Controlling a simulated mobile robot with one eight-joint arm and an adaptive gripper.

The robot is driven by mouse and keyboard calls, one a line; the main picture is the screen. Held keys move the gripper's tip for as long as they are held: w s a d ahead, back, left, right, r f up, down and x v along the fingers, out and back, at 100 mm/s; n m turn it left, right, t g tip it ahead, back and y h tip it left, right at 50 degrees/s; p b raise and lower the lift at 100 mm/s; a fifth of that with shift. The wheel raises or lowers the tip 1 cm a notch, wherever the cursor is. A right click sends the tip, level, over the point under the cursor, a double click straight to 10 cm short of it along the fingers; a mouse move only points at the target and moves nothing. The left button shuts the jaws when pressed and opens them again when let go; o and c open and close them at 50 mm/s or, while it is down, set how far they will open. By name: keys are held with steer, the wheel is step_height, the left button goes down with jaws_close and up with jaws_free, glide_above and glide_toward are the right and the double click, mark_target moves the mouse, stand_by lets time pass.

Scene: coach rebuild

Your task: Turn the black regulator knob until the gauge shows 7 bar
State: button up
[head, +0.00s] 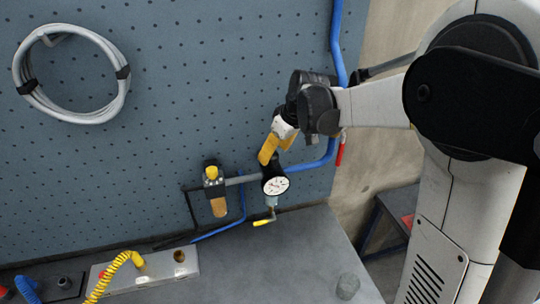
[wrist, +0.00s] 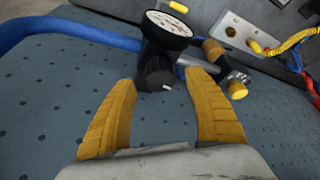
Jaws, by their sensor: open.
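The black regulator knob (wrist: 154,74) shows in the wrist view, with a small pale mark near its end. It lies just beyond and between the tips of my yellow fingers. The round white gauge (wrist: 168,24) sits behind the knob; its needle reading is too small to tell. In the head view the gauge (head: 276,186) faces the camera, and the knob above it is largely hidden by my gripper (head: 276,150).
A filter unit with a yellow cap (head: 211,173) and amber bowl stands left of the gauge. Blue pipe (head: 318,163) runs right and up the pegboard (head: 150,130). A yellow-handled valve (head: 263,222) hangs below. A grey block (head: 180,272) with a yellow coiled hose (head: 112,272) is lower left.

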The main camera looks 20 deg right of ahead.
steer(key=shift+x, duration=1.7)
steer(key=shift+c, duration=0.6)
steer(key=c, duration=1.1)
steer(key=shift+o, duration=0.2)
